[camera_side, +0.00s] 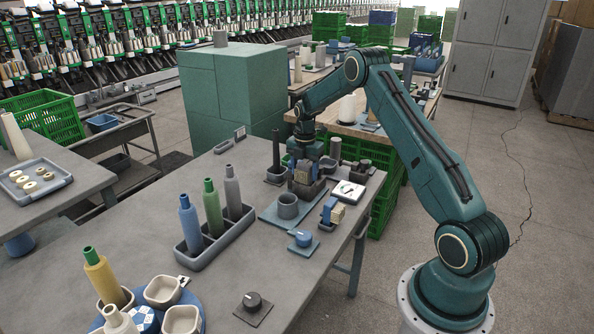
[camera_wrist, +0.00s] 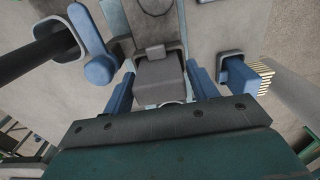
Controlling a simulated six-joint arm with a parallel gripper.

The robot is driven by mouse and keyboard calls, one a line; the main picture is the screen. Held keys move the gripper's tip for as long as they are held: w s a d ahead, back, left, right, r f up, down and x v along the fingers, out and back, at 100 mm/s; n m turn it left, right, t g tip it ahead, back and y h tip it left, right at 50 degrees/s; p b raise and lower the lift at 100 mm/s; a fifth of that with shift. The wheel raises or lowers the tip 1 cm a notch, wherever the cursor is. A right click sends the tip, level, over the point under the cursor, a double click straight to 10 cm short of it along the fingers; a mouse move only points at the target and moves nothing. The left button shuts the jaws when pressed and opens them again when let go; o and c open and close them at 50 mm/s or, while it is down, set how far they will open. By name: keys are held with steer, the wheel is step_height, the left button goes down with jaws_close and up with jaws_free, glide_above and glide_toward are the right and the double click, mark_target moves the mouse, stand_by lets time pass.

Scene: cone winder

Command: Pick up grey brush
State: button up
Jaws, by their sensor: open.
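A grey block-shaped piece, which I take to be the grey brush (camera_wrist: 158,75), lies between my fingers in the wrist view; its bristles do not show clearly. My gripper (camera_wrist: 162,95) is open, with one blue finger on each side of this piece. I cannot tell whether the fingers touch it.
A dark cylinder (camera_side: 277,150) stands in a grey holder left of my gripper. A tray of three bottles (camera_side: 214,239) stands to the left. The front right table is mostly clear.

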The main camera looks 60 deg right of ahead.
steer(key=shift+c, duration=0.2)
steer(key=c, duration=0.7)
steer(key=shift+r, duration=0.1)
step_height(320, 180, up, 20)
steer(key=shift+f, duration=0.1)
stand_by(0.5)
stand_by(0.5)
